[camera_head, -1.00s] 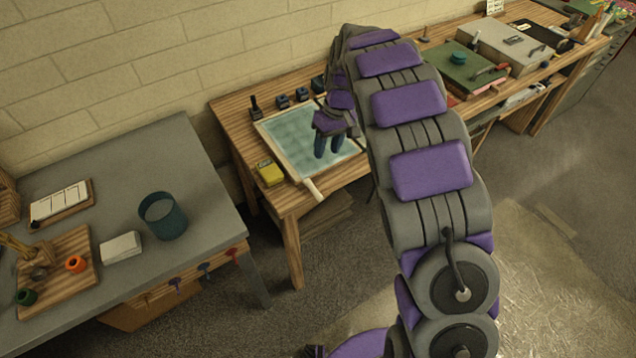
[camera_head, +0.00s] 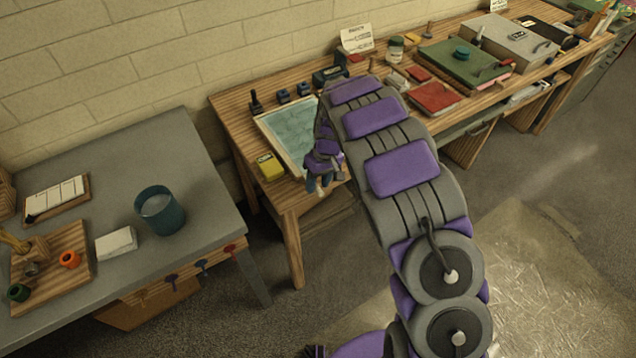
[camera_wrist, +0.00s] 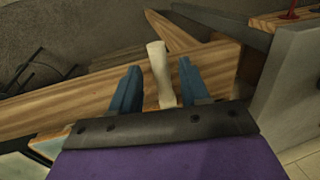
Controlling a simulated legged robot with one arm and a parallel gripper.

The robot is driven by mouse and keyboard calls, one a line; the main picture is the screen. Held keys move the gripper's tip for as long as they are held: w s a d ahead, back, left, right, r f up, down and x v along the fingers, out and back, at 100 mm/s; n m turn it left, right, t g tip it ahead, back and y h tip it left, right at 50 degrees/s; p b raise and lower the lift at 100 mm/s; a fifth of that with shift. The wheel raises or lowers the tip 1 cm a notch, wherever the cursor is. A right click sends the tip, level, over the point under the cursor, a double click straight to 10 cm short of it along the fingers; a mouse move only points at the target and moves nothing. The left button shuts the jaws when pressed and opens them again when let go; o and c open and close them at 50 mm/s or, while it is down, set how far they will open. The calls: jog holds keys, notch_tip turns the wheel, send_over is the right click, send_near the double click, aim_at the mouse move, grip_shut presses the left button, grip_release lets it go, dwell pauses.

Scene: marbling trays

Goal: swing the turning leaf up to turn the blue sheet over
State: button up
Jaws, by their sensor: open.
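The turning leaf (camera_head: 263,127) lies flat on the wooden bench, a cream-framed panel with the pale blue sheet (camera_head: 290,128) on it. My arm hides its right part in the head view. My gripper (camera_head: 319,187) is at the front edge of the bench, near the leaf's front corner. In the wrist view my gripper (camera_wrist: 159,78) is open, its two blue fingers on either side of a cream handle (camera_wrist: 158,68). Gaps show between the handle and both fingers.
A yellow box (camera_head: 269,167) sits left of the leaf, and small dark blocks (camera_head: 284,97) stand behind it. A grey table (camera_head: 110,170) with a teal cup (camera_head: 160,210) is at the left. Red and green items lie farther right on the bench.

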jog(key=shift+a+f, duration=0.1)
jog(key=shift+c, duration=0.3)
grip_shut()
dwell(0.4)
